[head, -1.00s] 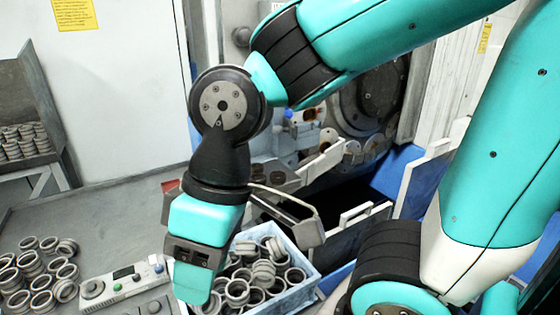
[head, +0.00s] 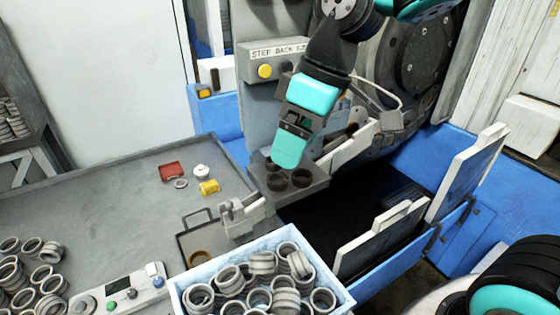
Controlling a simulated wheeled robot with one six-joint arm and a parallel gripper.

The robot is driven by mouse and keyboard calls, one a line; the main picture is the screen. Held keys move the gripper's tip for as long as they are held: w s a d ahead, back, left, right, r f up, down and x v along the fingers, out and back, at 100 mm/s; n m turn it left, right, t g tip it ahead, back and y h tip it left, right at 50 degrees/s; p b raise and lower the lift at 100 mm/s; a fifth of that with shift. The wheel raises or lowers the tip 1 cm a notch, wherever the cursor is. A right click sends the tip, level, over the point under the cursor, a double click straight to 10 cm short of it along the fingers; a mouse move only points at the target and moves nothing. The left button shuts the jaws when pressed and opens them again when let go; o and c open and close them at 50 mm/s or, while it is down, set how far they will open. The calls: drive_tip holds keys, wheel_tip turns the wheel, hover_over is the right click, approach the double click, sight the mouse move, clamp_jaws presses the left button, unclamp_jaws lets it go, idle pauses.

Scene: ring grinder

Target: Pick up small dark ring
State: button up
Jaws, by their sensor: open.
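Small dark rings sit on a grey block beside the machine, below my gripper (head: 289,160). One dark ring (head: 302,179) is at the right and another dark ring (head: 277,183) is at the left. Part of a further dark ring (head: 271,165) shows behind them. My gripper points down over the block, and its teal finger hides part of the block's back. The gripper is open, and I see no ring held in it. Its second finger is hidden, and I cannot tell the exact gap above the rings.
A pale blue crate (head: 338,297) full of grey rings stands in front. A brown ring (head: 200,258) lies on a small dark tray. A control box (head: 118,293) and loose grey rings (head: 30,270) are at left. White upright panels (head: 385,235) stand at right of the block.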

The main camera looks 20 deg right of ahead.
drive_tip(key=w+d+f+n, duration=0.25)
drive_tip(key=w+d, duration=0.25)
drive_tip(key=w, duration=0.7)
drive_tip(key=w+d+f+n, duration=0.2)
drive_tip(key=w+d+n, duration=0.15)
drive_tip(key=w, duration=0.75)
drive_tip(key=shift+h, duration=0.4)
drive_tip(key=p+x, duration=0.1)
drive_tip(key=x, duration=0.6)
drive_tip(key=p+x, duration=0.1)
drive_tip(key=x, duration=0.3)
drive_tip(key=shift+w+d+f+p, duration=0.3)
drive_tip(key=shift+d, duration=0.05)
drive_tip(key=shift+w+p+x, duration=0.15)
drive_tip(key=shift+p+x, duration=0.6)
drive_tip(key=shift+x, duration=0.6)
drive_tip(key=shift+w+p+x, duration=0.1)
drive_tip(key=shift+p+x, duration=0.6)
drive_tip(key=shift+x, duration=0.65)
drive_tip(key=c, duration=1)
